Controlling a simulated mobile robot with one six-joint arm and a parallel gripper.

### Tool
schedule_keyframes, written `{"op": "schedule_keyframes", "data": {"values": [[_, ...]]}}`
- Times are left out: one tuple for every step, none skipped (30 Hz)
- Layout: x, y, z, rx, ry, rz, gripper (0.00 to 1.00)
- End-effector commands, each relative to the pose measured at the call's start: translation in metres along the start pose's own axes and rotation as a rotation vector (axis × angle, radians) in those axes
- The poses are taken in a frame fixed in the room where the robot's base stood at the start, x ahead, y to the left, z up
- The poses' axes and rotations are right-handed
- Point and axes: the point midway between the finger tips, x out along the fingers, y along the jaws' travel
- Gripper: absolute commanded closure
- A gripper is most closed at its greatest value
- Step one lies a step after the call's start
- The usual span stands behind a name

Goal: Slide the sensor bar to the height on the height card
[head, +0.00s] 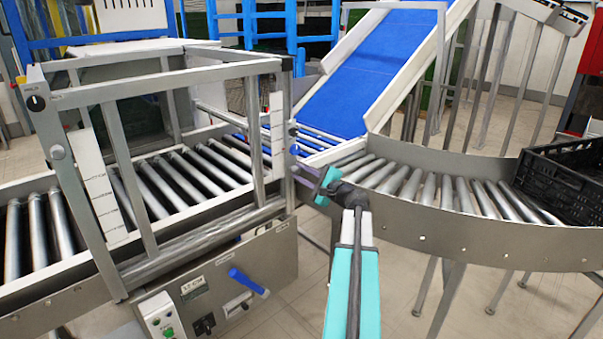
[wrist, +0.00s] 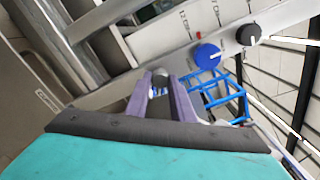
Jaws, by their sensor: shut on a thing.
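My gripper (head: 300,173) is at the right-hand post of the metal frame, below a blue knob (head: 295,151). In the wrist view its two purple fingers (wrist: 161,95) are closed around a small grey round piece (wrist: 160,77), which looks like the end of the sensor bar. The sensor bar (head: 222,117) appears as a grey bar crossing the frame above the rollers; its near end is hidden. A white scale strip (head: 277,132) stands on the post. The likely height card (head: 193,287) is on the front panel; its small text is hard to read.
A second scale strip (head: 98,190) is on the left post. A black crate (head: 565,180) sits on the curved roller conveyor (head: 430,188) at right. A blue belt ramp (head: 365,65) rises behind. A blue lever (head: 248,280) sticks out of the front panel.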

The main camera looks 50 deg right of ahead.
Motion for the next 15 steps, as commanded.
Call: {"op": "schedule_keyframes", "data": {"values": [[-0.0002, 0.0075, -0.0044, -0.001, 0.000, 0.003, 1.00], [-0.0002, 0.0089, -0.0053, -0.001, 0.000, 0.003, 1.00], [-0.0002, 0.0103, -0.0062, -0.001, 0.000, 0.003, 1.00], [-0.0002, 0.0111, -0.0067, -0.001, 0.000, 0.003, 1.00], [-0.0002, 0.0115, -0.0070, -0.001, 0.000, 0.003, 1.00], [-0.0002, 0.0118, -0.0071, -0.001, 0.000, 0.003, 1.00], [-0.0002, 0.0118, -0.0071, -0.001, 0.000, 0.003, 1.00], [-0.0002, 0.0117, -0.0070, -0.001, 0.000, 0.003, 1.00], [-0.0002, 0.0114, -0.0069, -0.001, 0.000, 0.003, 1.00], [-0.0002, 0.0113, -0.0068, -0.001, 0.000, 0.003, 1.00], [-0.0002, 0.0113, -0.0067, -0.001, 0.000, 0.003, 1.00], [-0.0002, 0.0113, -0.0067, -0.001, 0.000, 0.003, 1.00], [-0.0002, 0.0112, -0.0067, -0.001, 0.000, 0.003, 1.00], [-0.0002, 0.0112, -0.0067, -0.001, 0.000, 0.003, 1.00], [-0.0002, 0.0112, -0.0066, -0.001, 0.000, 0.003, 1.00]]}}
